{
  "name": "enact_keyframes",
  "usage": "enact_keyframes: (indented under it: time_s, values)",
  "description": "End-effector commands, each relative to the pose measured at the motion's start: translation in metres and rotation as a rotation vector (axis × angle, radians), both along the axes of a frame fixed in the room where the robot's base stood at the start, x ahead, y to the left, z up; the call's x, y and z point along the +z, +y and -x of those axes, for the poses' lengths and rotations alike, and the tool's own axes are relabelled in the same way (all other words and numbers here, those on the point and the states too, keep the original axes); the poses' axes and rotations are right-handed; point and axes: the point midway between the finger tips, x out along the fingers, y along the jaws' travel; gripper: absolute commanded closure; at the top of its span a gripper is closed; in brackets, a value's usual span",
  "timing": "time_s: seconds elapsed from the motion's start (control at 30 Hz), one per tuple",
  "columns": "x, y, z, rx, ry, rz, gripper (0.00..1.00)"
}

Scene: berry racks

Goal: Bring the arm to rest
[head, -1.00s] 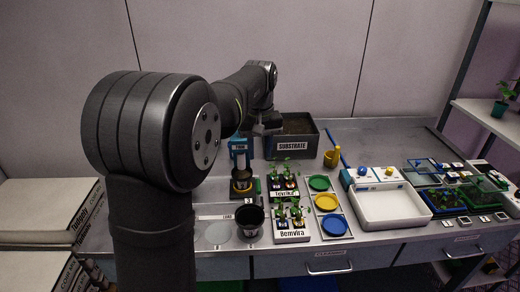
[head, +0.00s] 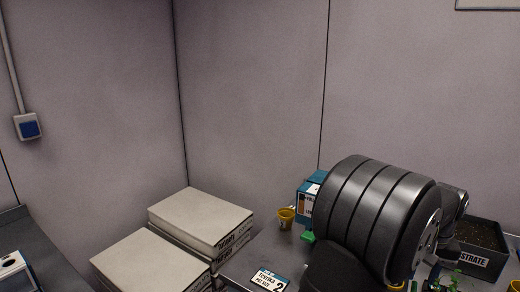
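My arm fills the lower right of the head view, with its large dark ribbed joint in front. A farther dark link of the arm shows just behind it at the right, beside the substrate box (head: 480,262). My gripper's fingers are hidden or too dark to make out there, so I cannot see whether it holds anything.
On the bench are a yellow cup (head: 286,218), a blue and white box (head: 309,205) and a label card (head: 270,281). A blue wall socket (head: 28,126) is at far left. The arm hides much of the bench.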

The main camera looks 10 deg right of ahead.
Motion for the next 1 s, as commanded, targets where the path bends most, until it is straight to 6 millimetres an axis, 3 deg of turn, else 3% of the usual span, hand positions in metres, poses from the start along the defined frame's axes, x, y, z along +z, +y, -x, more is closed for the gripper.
enact_keyframes:
  time_s: [0.3, 0.5, 0.7, 0.97, 1.0]
  values:
    - [-0.064, 0.001, 0.0, 0.0, 0.001, -0.003, 0.66]
    - [-0.092, 0.001, -0.001, 0.0, 0.0, -0.003, 0.66]
    - [-0.104, 0.001, -0.001, 0.0, 0.0, -0.001, 0.66]
    - [-0.104, 0.001, -0.001, 0.0, -0.001, -0.001, 0.66]
    - [-0.104, 0.001, -0.001, 0.0, -0.001, -0.001, 0.62]
